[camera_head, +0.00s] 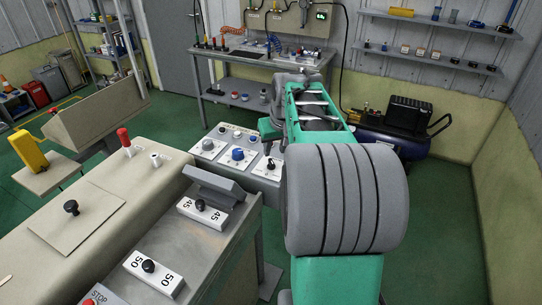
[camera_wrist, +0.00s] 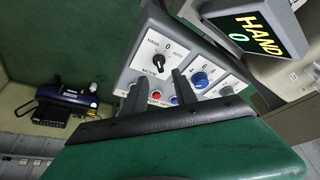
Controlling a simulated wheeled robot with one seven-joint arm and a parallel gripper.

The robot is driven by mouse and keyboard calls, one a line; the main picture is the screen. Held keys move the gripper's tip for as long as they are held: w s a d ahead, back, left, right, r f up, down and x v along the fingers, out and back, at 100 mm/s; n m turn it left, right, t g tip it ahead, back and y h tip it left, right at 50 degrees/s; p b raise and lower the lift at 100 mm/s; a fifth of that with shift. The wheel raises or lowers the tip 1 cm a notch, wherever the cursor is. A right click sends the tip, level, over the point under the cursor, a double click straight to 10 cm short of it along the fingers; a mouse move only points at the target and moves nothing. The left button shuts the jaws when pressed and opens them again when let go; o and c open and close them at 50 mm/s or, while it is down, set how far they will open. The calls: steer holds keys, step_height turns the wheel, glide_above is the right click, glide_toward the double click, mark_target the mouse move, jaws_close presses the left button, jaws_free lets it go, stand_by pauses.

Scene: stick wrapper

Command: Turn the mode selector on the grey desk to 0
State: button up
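The mode selector (camera_wrist: 158,63) is a black knob on a white plate marked HAND, 0, AUTO and MODE in the wrist view. Its pointer looks tilted up-left, toward HAND, but it is small. In the head view the selector (camera_head: 271,164) sits at the right end of a row of white panels on the grey desk. My gripper (camera_wrist: 156,95) is open and empty. Its two dark fingers are apart and below the knob in the wrist picture, not around it.
A display (camera_wrist: 262,34) beside the panels reads HAND in yellow and 0 in green. A blue knob (camera_wrist: 200,80) and a red button (camera_wrist: 173,100) are close to the fingers. Plates marked 45 (camera_head: 203,212) and 50 (camera_head: 155,272) lie nearer. Green floor is open to the right.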

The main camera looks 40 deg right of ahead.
mark_target(271, 161)
steer(key=p+x, duration=0.1)
steer(key=x, duration=0.6)
steer(key=shift+w+d+f+p, duration=0.15)
steer(key=shift+w+f+p, duration=0.1)
steer(key=shift+p, duration=0.1)
steer(key=shift+c, duration=0.5)
jaws_close()
